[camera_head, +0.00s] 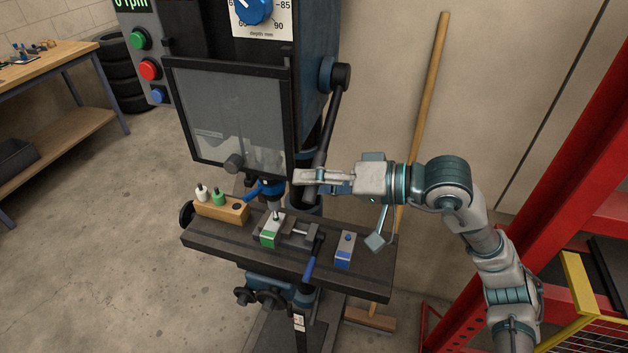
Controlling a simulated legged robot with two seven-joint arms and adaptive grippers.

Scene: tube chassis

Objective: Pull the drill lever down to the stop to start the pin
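The drill press has a dark lever (330,122) on the right side of its head. The lever hangs steeply down from its hub (341,77). My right gripper (308,178) reaches in from the right, and its fingers lie across the lower part of the lever and appear shut on it. The fingers hide part of the lever. The chuck and spindle (273,190) point down over a white and green block (270,234) held on the work table (225,237). A small pin-like tip shows at the block's top; its contact with the spindle is unclear. My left gripper is not in view.
A wooden holder (232,212) with white and green pieces stands left of the spindle. A blue-marked block (345,250) and a blue-handled vise lever (310,262) are at the right. A clear guard (230,115) covers the front. A red rack (565,190) stands right.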

